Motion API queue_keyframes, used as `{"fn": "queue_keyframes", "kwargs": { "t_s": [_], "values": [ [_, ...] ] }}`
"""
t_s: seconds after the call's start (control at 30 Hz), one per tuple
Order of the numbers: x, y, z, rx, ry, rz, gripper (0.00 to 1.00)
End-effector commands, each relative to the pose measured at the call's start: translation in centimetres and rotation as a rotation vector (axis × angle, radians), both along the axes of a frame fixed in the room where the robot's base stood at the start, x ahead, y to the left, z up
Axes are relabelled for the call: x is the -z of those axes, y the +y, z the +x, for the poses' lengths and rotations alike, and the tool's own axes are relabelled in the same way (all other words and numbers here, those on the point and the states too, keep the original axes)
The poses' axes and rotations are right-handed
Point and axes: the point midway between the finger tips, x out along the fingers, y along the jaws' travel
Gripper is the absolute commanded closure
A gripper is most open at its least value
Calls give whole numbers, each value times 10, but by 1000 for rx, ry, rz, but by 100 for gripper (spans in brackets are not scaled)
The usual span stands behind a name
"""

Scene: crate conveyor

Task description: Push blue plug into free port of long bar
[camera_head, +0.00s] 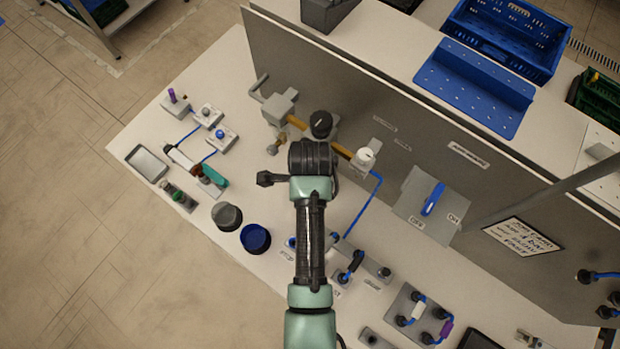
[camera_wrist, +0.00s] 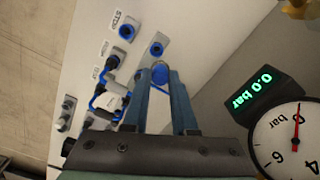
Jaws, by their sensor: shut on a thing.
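My gripper (camera_wrist: 160,76) shows in the wrist view with two blue-grey fingers, close together at their tips. A small rounded blue and brass-coloured piece, seemingly the blue plug (camera_wrist: 160,72), sits between the tips; its far end is hidden. A blue-ringed port (camera_wrist: 157,48) lies just beyond it, apart in the picture; I cannot tell the depth gap. In the head view my wrist covers the fingers and plug. A long grey bar (camera_head: 370,262) with a dark looped cable lies on the bench, partly behind my arm. I cannot tell which port is free.
A pressure gauge (camera_wrist: 290,138) and a display reading 0.0 bar (camera_wrist: 262,88) stand at right in the wrist view. A grey upright panel (camera_head: 440,150) runs behind the bench.

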Motion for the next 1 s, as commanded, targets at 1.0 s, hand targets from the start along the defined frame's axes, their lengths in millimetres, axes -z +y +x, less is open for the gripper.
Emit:
{"fn": "queue_keyframes", "kwargs": {
  "t_s": [1.0],
  "values": [
    [22,0,-8,622,-2,0,100]
  ]
}}
